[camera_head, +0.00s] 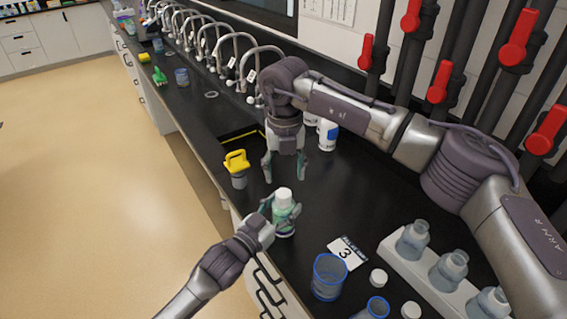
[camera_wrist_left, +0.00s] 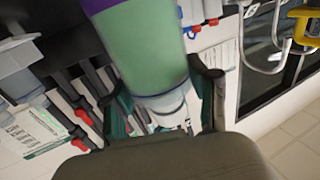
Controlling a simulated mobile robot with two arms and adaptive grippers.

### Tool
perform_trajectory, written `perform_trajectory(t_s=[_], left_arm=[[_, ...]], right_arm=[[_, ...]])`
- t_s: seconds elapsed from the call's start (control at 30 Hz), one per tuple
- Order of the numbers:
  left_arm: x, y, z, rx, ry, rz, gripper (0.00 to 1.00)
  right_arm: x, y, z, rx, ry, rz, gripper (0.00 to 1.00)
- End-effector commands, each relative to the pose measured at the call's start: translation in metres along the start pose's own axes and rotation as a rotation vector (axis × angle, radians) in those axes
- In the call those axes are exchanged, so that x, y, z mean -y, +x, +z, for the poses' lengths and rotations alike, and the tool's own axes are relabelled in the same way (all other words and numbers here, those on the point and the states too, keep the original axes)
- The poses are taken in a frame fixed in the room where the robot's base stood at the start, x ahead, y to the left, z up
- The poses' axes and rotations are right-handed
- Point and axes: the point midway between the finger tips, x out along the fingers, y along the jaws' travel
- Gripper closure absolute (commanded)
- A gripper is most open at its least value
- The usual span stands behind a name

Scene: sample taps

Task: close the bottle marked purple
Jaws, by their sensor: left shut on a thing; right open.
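A green bottle (camera_head: 283,219) with a white top (camera_head: 284,195) stands near the counter's front edge in the head view. My left gripper (camera_head: 283,210) is shut around it. In the left wrist view the green bottle (camera_wrist_left: 150,55) fills the upper middle, with a purple band (camera_wrist_left: 98,5) at the picture's top edge and a white part (camera_wrist_left: 168,103) between the fingers. I cannot tell whether the white top is a seated cap. My right gripper (camera_head: 285,170) is open and empty, pointing down just behind and above the bottle.
A white rack (camera_head: 395,256) with several clear bottles stands at the right. Two loose white caps (camera_head: 378,278) (camera_head: 411,310), blue-rimmed beakers (camera_head: 329,277) and a card marked 3 (camera_head: 347,252) lie nearby. A yellow-topped container (camera_head: 237,168) and a white-blue bottle (camera_head: 328,135) stand behind.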

Motion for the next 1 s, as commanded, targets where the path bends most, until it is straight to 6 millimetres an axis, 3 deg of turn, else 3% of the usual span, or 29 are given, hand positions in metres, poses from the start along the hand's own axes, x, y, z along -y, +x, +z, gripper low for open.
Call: perform_trajectory(t_s=[0.8,1.0], left_arm=[[0.000,0.000,-0.001,-0.001,0.000,0.000,1.00],[0.000,0.000,-0.001,-0.001,0.000,0.000,1.00]], right_arm=[[-0.002,-0.014,0.001,0.001,-2.101,0.000,0.39],[-0.003,-0.017,0.001,0.001,-2.530,0.000,0.39]])
